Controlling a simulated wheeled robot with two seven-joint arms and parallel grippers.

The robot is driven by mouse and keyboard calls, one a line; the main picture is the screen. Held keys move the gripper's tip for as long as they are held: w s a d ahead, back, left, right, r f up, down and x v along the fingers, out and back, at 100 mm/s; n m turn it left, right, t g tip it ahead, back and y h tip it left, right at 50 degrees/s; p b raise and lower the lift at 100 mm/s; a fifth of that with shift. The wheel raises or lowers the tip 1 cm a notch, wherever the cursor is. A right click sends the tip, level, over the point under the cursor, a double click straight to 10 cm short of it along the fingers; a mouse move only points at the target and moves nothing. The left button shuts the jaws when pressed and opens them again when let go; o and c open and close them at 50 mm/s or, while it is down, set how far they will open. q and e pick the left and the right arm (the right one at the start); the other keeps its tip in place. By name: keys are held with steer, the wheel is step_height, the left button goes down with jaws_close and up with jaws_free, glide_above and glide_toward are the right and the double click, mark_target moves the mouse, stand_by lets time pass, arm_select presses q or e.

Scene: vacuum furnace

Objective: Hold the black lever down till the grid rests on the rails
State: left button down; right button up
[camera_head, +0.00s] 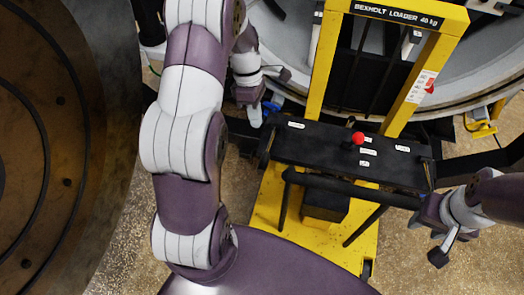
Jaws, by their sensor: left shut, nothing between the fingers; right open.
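The yellow loader (436,20) stands in front of the round furnace opening. Its black control panel (320,146) carries a lever with a red knob (358,138) and several white labels. I cannot clearly pick out a black lever against the dark panel. My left gripper (256,117) is shut and empty, at the panel's far left corner, left of the red knob; contact cannot be told. My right gripper (427,238) is open and empty, beside the right end of the black push handle (350,188). I cannot make out the grid or rails behind the loader's mast.
The pale furnace rim (460,92) curves behind the loader. A large brown round door (50,150) fills the left side. A yellow-handled valve (483,129) is at the right. Speckled floor (400,272) is bare at the lower right.

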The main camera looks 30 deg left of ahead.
mark_target(262, 159)
arm_select(q)
steer(key=p+x, duration=0.2)
steer(key=x, duration=1)
steer(key=shift+s+f, duration=0.1)
arm_select(e)
steer(key=shift+s+r, duration=0.2)
steer(key=shift+r, duration=0.45)
arm_select(q)
steer(key=shift+f, duration=0.1)
arm_select(e)
steer(key=shift+w+f, duration=0.1)
